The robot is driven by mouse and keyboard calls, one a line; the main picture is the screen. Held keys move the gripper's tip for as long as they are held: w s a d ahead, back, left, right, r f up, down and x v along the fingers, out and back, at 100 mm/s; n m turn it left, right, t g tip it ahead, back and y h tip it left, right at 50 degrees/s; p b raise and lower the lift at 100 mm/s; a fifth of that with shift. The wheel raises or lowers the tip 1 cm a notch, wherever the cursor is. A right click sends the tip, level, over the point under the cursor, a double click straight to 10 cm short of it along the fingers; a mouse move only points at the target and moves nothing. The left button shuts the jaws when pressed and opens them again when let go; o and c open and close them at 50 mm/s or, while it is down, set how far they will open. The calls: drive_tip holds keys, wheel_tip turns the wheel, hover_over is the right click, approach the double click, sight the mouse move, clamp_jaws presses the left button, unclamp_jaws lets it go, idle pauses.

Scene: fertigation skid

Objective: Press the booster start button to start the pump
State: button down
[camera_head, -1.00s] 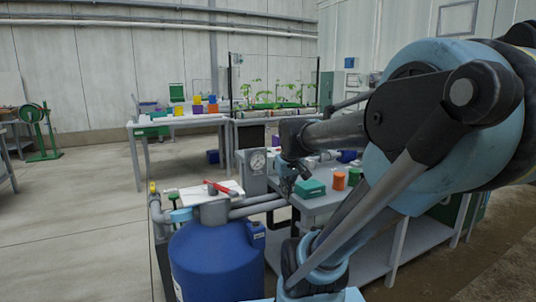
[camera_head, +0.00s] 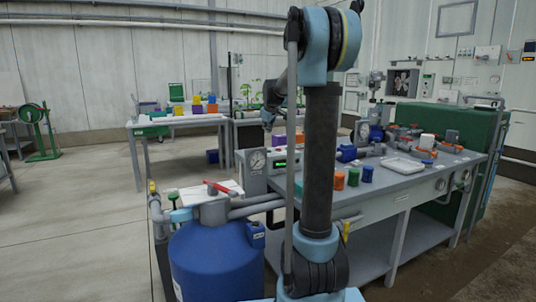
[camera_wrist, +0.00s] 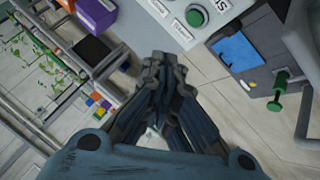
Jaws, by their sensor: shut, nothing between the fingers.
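In the wrist view a round green button (camera_wrist: 195,17) sits on a light grey panel (camera_wrist: 222,14) with small labels that are too blurred to read. My gripper (camera_wrist: 160,58) is shut and empty, its fingertips below the button in the picture and apart from it. The button cannot be made out in the head view.
A blue tank (camera_head: 212,262) stands in front, with a red-handled tool (camera_head: 221,188) above it. The grey workbench (camera_head: 405,182) at right holds jars, a white tray (camera_head: 403,167) and pipe fittings. A green-handled valve (camera_wrist: 277,92) shows at right in the wrist view. Open floor lies left.

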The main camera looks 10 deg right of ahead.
drive_tip(key=w, duration=0.3)
drive_tip(key=shift+a+r+n, duration=0.1)
drive_tip(key=shift+r+n, duration=0.15)
drive_tip(key=shift+n, duration=0.05)
drive_tip(key=shift+f, duration=0.15)
drive_tip(key=shift+f, duration=4.3)
drive_tip(key=shift+f, duration=0.1)
drive_tip(key=shift+f, duration=0.2)
drive_tip(key=shift+f, duration=0.4)
drive_tip(key=shift+r, duration=0.8)
